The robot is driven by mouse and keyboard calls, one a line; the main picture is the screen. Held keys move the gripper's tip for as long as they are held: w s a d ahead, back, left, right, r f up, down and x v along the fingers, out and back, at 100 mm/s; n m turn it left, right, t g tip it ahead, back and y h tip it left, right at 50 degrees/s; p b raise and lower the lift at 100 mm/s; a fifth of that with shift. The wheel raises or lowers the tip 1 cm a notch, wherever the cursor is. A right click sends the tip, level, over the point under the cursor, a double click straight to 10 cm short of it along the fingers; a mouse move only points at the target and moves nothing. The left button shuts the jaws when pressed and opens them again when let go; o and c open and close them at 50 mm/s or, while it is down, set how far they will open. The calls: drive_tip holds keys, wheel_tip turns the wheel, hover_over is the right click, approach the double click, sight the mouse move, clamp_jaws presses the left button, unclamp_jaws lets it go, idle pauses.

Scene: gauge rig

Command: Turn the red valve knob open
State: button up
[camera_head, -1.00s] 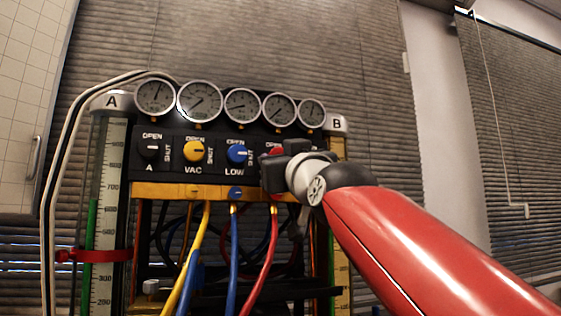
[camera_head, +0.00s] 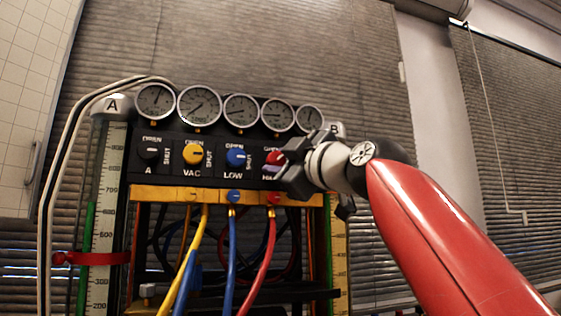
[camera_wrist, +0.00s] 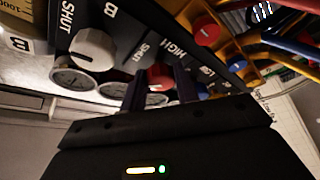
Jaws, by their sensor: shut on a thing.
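The red valve knob (camera_head: 273,158) is on the black panel, to the right of the blue LOW knob. My gripper (camera_head: 284,161) comes in from the right at the knob and covers part of it and its labels. In the wrist view the red knob (camera_wrist: 160,76) shows between the two dark fingers (camera_wrist: 160,90), next to the word HIGH. The fingers are shut on it, one at each side. How far the knob is turned cannot be told, as the fingers hide much of it.
A yellow VAC knob (camera_head: 193,154), a blue LOW knob (camera_head: 236,157) and a black A knob (camera_head: 149,154) sit left along the panel. A grey knob (camera_wrist: 92,48) is close by in the wrist view. Several gauges line the top; coloured hoses hang below.

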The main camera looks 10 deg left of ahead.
drive_tip(key=n+p, duration=0.1)
drive_tip(key=n, duration=0.1)
drive_tip(key=n+g+p, duration=0.1)
drive_tip(key=n, duration=0.1)
drive_tip(key=n+g+p, duration=0.1)
drive_tip(key=n, duration=0.1)
drive_tip(key=shift+r+h+p, duration=0.3)
drive_tip(key=shift+r+h, duration=0.05)
drive_tip(key=shift+h, duration=0.05)
drive_tip(key=shift+n+g+h+p, duration=0.6)
drive_tip(key=shift+n+p, duration=0.65)
drive_tip(key=shift+n, duration=0.55)
drive_tip(key=shift+f, duration=0.1)
drive_tip(key=o, duration=1)
drive_tip(key=shift+c, duration=0.2)
